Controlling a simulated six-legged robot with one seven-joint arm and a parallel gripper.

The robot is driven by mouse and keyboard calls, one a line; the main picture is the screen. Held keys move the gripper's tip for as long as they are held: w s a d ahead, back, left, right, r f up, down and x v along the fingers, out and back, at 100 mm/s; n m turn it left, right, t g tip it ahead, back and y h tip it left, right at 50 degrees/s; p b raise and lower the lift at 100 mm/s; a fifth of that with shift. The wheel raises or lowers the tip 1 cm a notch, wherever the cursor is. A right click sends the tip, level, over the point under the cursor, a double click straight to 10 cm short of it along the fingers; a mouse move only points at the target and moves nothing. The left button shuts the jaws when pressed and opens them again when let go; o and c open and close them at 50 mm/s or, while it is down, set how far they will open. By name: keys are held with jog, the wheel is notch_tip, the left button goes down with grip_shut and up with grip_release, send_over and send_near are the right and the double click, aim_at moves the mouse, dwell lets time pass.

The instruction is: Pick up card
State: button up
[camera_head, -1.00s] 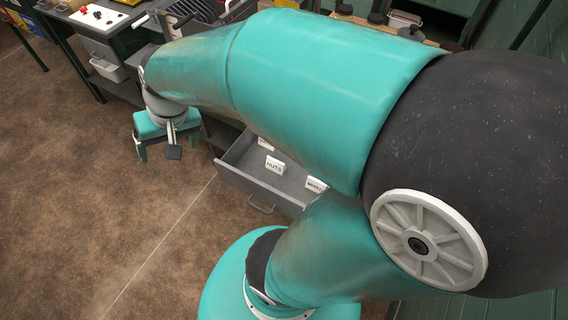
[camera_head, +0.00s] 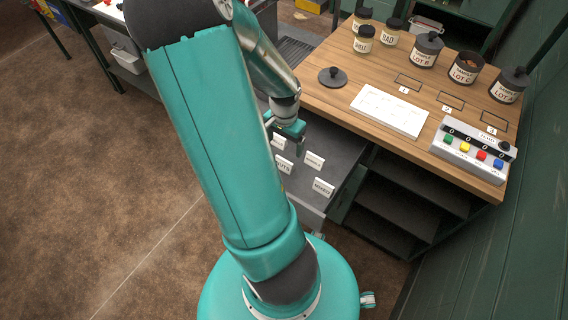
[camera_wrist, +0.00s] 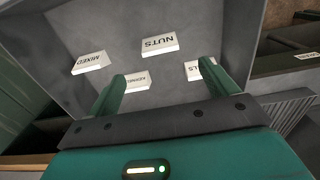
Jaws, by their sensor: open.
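My gripper (camera_head: 297,142) is open and empty, pointing down over the open grey drawer (camera_head: 343,150). Several white label cards stand or lie inside it. In the wrist view, the NUTS card (camera_wrist: 160,43) lies ahead of and between the fingers of my gripper (camera_wrist: 160,84). The MIXED card (camera_wrist: 90,62) is to the left. A card reading like KERNELS (camera_wrist: 137,81) is beside the left finger. A card ending in "LS" (camera_wrist: 194,71) is partly hidden by the right finger. The NUTS card (camera_head: 284,165) and MIXED card (camera_head: 323,187) also show in the head view.
The wooden worktop (camera_head: 325,75) beside the drawer holds a white tray (camera_head: 389,110), several jars (camera_head: 426,48), a black lid (camera_head: 333,77) and a button box (camera_head: 473,148). Dark shelves (camera_head: 405,185) are below. The brown floor at left is clear.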

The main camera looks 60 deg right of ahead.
aim_at(284, 161)
notch_tip(284, 161, down, 10)
jog(key=shift+a+f, duration=0.15)
jog(key=shift+f, duration=0.05)
jog(key=c, duration=1)
